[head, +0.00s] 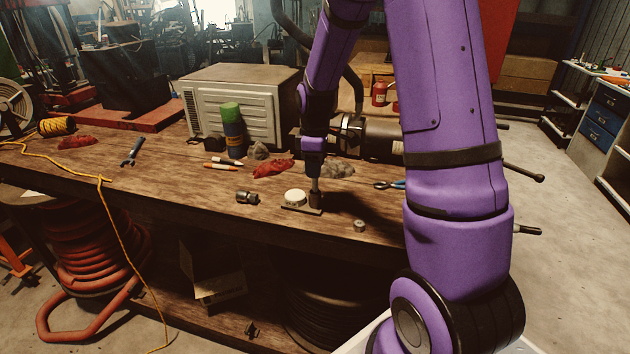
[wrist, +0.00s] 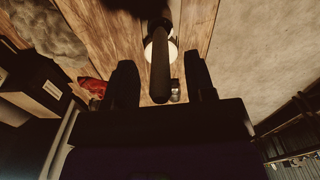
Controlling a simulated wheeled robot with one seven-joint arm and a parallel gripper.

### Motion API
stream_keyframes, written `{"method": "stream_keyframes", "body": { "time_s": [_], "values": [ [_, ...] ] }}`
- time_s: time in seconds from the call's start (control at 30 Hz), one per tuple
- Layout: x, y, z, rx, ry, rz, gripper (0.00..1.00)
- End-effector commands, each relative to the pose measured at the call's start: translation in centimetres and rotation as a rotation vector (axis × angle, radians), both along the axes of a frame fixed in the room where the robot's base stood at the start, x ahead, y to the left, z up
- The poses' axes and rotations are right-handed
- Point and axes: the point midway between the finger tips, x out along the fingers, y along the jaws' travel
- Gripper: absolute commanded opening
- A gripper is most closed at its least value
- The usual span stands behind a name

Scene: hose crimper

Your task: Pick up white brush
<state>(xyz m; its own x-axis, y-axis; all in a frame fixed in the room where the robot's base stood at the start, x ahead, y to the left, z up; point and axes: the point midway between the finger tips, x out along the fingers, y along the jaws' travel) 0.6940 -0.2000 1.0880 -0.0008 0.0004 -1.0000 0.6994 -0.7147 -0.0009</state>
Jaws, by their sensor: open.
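In the head view, a thin greyish upright handle (head: 315,188) with a wider brown lower end stands on the workbench; I take it for the brush, though its white colour does not show clearly. My gripper (head: 314,171) points straight down over its top. In the wrist view, the handle (wrist: 160,72) looks dark and lies between the two fingers of my open gripper (wrist: 158,62), with visible gaps on both sides.
A round white object (head: 294,196) sits close left of the brush. A metal fitting (head: 247,197), a small nut (head: 359,225), red cloth (head: 272,168) and pliers (head: 381,184) lie nearby on the wooden bench (head: 180,205). A beige machine (head: 235,100) stands behind.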

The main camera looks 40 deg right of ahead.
Motion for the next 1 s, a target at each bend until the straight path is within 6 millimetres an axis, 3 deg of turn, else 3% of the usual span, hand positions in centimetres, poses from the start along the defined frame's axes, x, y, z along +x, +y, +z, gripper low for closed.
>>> {"method": "stream_keyframes", "body": {
  "time_s": [0.33,0.57,0.87,1.0],
  "values": [
    [0.0,0.0,-0.9,-0.001,-0.001,0.001,0.5],
    [0.0,0.0,-0.9,-0.001,-0.001,0.001,0.0],
    [0.0,0.0,-0.7,-0.001,-0.002,0.001,0.0],
    [0.1,0.0,0.6,-0.001,-0.004,0.001,0.0]
  ]
}}
